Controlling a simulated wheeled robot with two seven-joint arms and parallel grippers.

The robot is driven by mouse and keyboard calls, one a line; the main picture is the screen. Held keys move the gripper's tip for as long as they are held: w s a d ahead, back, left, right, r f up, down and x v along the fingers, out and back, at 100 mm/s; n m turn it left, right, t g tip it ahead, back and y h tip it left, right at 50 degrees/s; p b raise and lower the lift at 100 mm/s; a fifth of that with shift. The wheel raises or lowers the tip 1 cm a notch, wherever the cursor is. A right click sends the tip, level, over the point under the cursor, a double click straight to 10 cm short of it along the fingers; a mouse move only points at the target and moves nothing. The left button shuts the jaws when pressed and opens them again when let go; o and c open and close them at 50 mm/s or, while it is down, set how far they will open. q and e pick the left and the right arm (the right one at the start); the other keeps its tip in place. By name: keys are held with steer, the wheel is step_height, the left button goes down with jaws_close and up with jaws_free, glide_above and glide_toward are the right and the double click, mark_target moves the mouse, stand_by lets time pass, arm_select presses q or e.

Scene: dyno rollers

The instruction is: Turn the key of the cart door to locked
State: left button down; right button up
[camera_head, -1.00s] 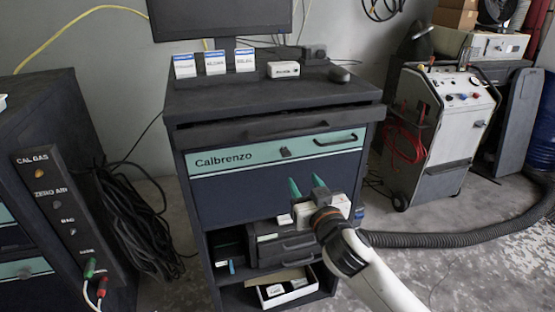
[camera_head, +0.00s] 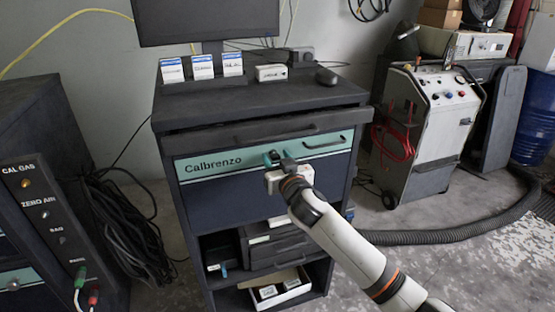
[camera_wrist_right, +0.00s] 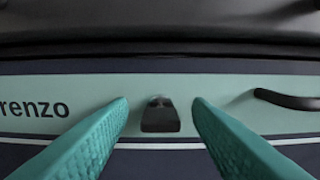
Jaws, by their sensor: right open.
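The cart door (camera_head: 230,196) is the dark blue front with a teal strip reading "Calbrenzo". The key (camera_wrist_right: 160,115) is a small black piece on the teal strip. In the right wrist view it sits between the two teal fingers, a little beyond their tips, with a gap on each side. My right gripper (camera_head: 277,158) is at the strip in the head view and hides most of the key there. In the right wrist view the right gripper (camera_wrist_right: 160,112) is open and empty. My left gripper is not in view.
A black handle (camera_head: 323,143) is right of the key. The cart top (camera_head: 260,97) overhangs above, with a monitor (camera_head: 205,20) and small boxes on it. Open shelves with an open white box (camera_head: 290,288) lie below. A wheeled machine (camera_head: 425,130) stands at the right.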

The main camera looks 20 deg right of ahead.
steer(key=shift+c, duration=0.4)
steer(key=c, duration=0.9)
steer(key=shift+n, duration=0.3)
steer(key=n+p, duration=0.1)
steer(key=n, duration=0.1)
steer(key=shift+n+p, duration=0.3)
steer(key=n+p, duration=0.2)
steer(key=n, duration=0.3)
steer(key=shift+a, duration=0.15)
steer(key=n+p, duration=0.2)
steer(key=n, duration=0.3)
steer(key=shift+f+n, duration=0.1)
steer(key=shift+n, duration=0.3)
steer(key=shift+f+n+p, duration=0.15)
steer(key=shift+n+p, duration=0.5)
steer(key=shift+n, duration=1.25)
